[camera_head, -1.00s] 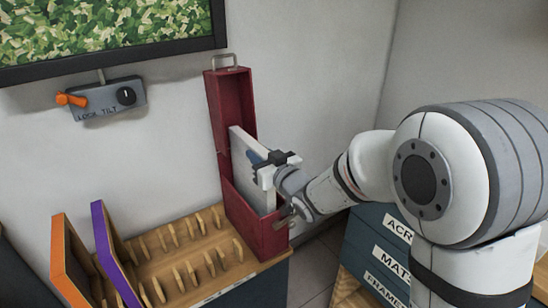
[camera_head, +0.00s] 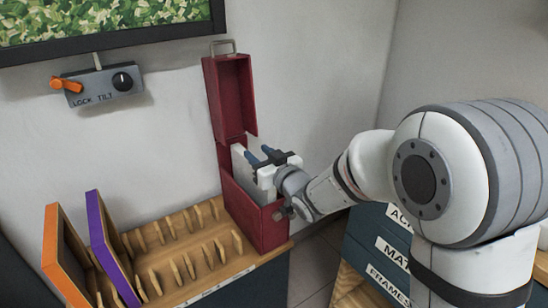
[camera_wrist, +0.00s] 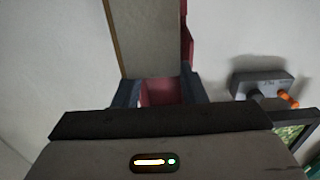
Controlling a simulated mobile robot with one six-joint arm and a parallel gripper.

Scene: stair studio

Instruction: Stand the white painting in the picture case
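The white painting (camera_head: 240,172) stands upright in the red picture case (camera_head: 263,226), its lower part hidden by the case's front wall. In the wrist view a pale panel with a brown edge, apparently the painting (camera_wrist: 147,40), lies beyond the fingertips. My gripper (camera_head: 263,157) is at the painting's upper edge, with its two blue fingers spread apart. The wrist view also shows the fingers (camera_wrist: 158,92) apart, with only red case surface visible between them. Whether a finger touches the painting cannot be told.
A wooden slotted rack (camera_head: 180,250) stands left of the case, holding an orange panel (camera_head: 52,245) and a purple-edged panel (camera_head: 105,240). A lock-and-tilt control box (camera_head: 103,88) is on the wall below a framed green picture (camera_head: 100,22). Labelled drawers (camera_head: 375,245) stand right.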

